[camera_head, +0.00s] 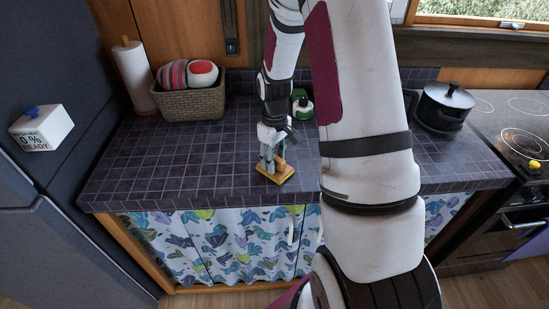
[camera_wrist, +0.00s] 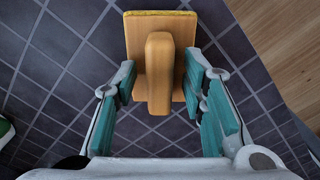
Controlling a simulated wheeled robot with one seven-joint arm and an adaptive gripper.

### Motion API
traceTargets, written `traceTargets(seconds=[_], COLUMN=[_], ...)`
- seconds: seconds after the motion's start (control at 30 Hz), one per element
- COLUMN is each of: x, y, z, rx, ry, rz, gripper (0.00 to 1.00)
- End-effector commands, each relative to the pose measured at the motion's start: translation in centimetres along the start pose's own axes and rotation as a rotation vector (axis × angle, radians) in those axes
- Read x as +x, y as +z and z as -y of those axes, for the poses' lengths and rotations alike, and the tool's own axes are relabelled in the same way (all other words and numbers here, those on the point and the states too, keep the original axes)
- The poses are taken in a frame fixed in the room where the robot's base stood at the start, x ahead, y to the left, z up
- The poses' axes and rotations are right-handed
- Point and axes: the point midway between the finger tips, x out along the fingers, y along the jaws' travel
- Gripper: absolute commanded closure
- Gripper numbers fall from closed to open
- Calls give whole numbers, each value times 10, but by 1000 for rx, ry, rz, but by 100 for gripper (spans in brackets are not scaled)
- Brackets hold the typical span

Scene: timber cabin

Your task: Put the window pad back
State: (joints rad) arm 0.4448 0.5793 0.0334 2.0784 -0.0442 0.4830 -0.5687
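The window pad (camera_head: 275,174) is a wooden board with a raised block handle and a yellow edge. It appears to rest on the dark tiled counter (camera_head: 160,165), near the front edge. In the wrist view the pad (camera_wrist: 137,60) is straight ahead, handle side facing me. My gripper (camera_wrist: 160,85) is open, with one teal finger on each side of the handle. Gaps show between both fingers and the handle. In the head view my gripper (camera_head: 271,153) is directly over the pad and hides part of it.
A basket (camera_head: 190,103) and a paper towel roll (camera_head: 133,75) stand at the back left. A black pot (camera_head: 444,105) and the stove (camera_head: 515,130) are at the right. The counter's left part is clear.

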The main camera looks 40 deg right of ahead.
Motion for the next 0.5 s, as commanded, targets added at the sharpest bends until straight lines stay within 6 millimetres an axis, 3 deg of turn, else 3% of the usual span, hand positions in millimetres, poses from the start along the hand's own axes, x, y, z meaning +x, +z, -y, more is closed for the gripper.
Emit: traceTargets(seconds=[0.27, 0.5], x=[-10, -55], y=[-1, -1], z=[-1, -1], rx=[0, 0], ry=[2, 4], rz=[-3, -5], gripper=[62, 62])
